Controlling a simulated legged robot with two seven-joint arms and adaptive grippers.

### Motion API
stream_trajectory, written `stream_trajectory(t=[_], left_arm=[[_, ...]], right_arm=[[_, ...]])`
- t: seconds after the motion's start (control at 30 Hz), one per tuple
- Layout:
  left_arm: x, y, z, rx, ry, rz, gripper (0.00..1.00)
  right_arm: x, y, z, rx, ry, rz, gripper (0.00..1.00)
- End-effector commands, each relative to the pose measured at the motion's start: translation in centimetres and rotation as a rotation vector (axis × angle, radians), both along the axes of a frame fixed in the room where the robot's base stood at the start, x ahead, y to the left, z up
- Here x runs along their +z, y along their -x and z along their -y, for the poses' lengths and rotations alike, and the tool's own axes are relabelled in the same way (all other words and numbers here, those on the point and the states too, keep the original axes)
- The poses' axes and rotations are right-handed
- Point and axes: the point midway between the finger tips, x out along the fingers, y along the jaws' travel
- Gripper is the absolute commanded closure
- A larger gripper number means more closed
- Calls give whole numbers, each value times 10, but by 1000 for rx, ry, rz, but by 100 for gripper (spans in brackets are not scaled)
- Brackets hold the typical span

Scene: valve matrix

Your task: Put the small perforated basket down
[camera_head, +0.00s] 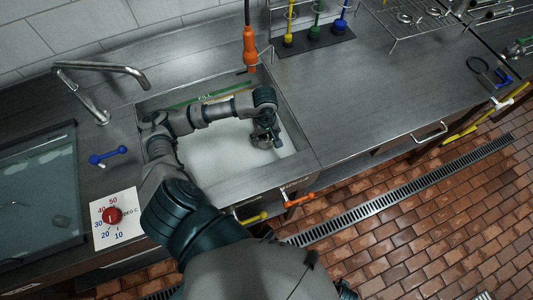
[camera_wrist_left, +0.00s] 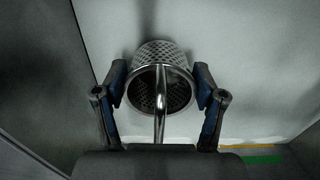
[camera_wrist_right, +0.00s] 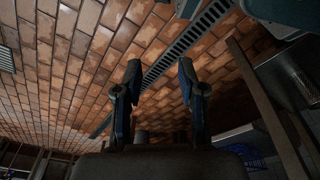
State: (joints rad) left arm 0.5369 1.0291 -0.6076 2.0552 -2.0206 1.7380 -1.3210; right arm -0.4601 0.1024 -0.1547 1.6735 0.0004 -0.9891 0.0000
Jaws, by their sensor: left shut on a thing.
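The small perforated basket (camera_wrist_left: 147,91), a round metal cup full of holes with a bar handle, is between the fingers of my left gripper (camera_wrist_left: 160,75) in the left wrist view. The gripper is shut on it. In the head view my left gripper (camera_head: 266,138) reaches down into the sink basin (camera_head: 222,148), over its pale floor. There the basket is largely hidden by the gripper. Whether its underside touches the basin floor cannot be told. In the right wrist view my right gripper (camera_wrist_right: 157,75) is open, with nothing between its fingers.
An orange-handled hose (camera_head: 250,50) hangs at the basin's back edge, and a faucet (camera_head: 100,85) stands to the left. A red temperature knob (camera_head: 112,215) is at front left. The counter (camera_head: 345,95) right of the basin is mostly clear.

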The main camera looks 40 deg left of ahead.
Motion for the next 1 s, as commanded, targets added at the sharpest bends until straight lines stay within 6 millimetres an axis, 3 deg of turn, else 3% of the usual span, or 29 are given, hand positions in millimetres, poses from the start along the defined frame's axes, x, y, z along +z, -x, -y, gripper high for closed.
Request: stream_trajectory(t=[0.23, 0.63, 0.87, 0.9, 1.0], left_arm=[[-45, 1, 4, 0, -1, -3, 67], [-93, 1, 1, 1, 2, -2, 67], [-100, 0, 1, -1, 0, 1, 67], [-100, 1, 1, -1, 0, 0, 25], [-99, 1, 2, -1, -1, 0, 5]], right_arm=[[10, -5, 1, -2, -3, 6, 60], [19, -9, -1, -2, 0, 8, 60], [22, -10, -2, -2, -1, 8, 60], [22, -10, -2, -2, -1, 8, 60], [22, -10, -2, -2, -1, 8, 60]])
